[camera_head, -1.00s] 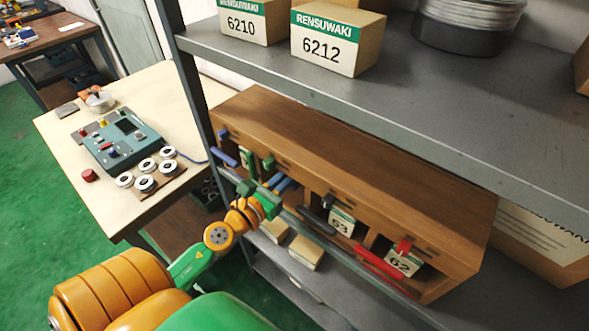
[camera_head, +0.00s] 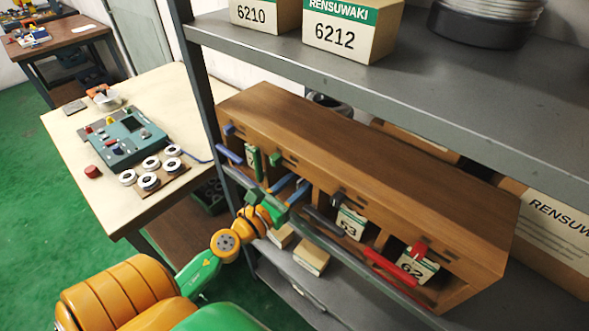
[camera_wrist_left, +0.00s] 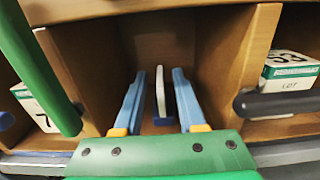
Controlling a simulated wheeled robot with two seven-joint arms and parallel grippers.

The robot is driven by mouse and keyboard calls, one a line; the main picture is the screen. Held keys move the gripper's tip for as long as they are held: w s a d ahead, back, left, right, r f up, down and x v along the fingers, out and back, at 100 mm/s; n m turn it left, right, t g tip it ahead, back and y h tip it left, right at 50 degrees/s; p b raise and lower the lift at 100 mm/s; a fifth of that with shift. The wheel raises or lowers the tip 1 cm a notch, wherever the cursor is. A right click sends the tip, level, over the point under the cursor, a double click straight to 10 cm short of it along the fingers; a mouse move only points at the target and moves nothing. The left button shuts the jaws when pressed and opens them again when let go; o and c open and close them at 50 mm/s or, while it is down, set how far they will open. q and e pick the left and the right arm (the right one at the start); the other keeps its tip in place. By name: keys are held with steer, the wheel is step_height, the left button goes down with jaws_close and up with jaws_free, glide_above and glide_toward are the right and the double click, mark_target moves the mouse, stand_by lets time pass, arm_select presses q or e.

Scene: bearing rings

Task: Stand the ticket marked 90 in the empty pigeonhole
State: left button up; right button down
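A wooden pigeonhole cabinet (camera_head: 370,165) stands on the grey shelf. My left gripper (camera_head: 291,188) reaches into a middle compartment. In the left wrist view, its two blue fingers (camera_wrist_left: 160,105) are open on either side of a thin white ticket (camera_wrist_left: 160,92). The ticket stands upright, edge-on to the camera, with a gap to each finger. Its number is hidden. A ticket marked 63 (camera_head: 350,223) stands in the compartment to the right, and one marked 62 (camera_head: 418,266) beyond it. Another ticket (camera_wrist_left: 36,108) with a partly seen 7 stands to the left. My right gripper is out of view.
Bars cross the compartment fronts: a green one (camera_wrist_left: 42,75) left of the gripper, a black one (camera_wrist_left: 275,104) right of it, and a red one (camera_head: 390,268). The grey upper shelf (camera_head: 400,95) overhangs the cabinet. Small boxes (camera_head: 311,255) lie below.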

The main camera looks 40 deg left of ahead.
arm_select(q)
steer(key=shift+s+b, duration=3.2)
steer(key=shift+s, duration=2.75)
step_height(320, 180, down, 27)
steer(key=a+n+g+y, duration=0.35)
steer(key=n+g, duration=0.25)
steer(key=n, duration=1.5)
steer(key=s+d+f+n+g+h, duration=0.1)
steer(key=s+d+f+n+g, duration=0.15)
steer(key=s+f, duration=0.2)
steer(key=s+d+f+n+g, duration=0.2)
steer(key=s+d+f+n, duration=0.15)
steer(key=f, duration=0.25)
steer(key=s+d+f+n+g+h, duration=0.1)
steer(key=s+d+f+n+g, duration=0.15)
steer(key=f, duration=0.25)
steer(key=s+d+f+n+g, duration=0.1)
steer(key=s+f+n+g, duration=0.3)
steer(key=s, duration=0.6)
steer(key=shift+s+d+f+n, duration=0.25)
steer(key=shift+s+f+n, duration=0.1)
steer(key=shift+f+n, duration=0.2)
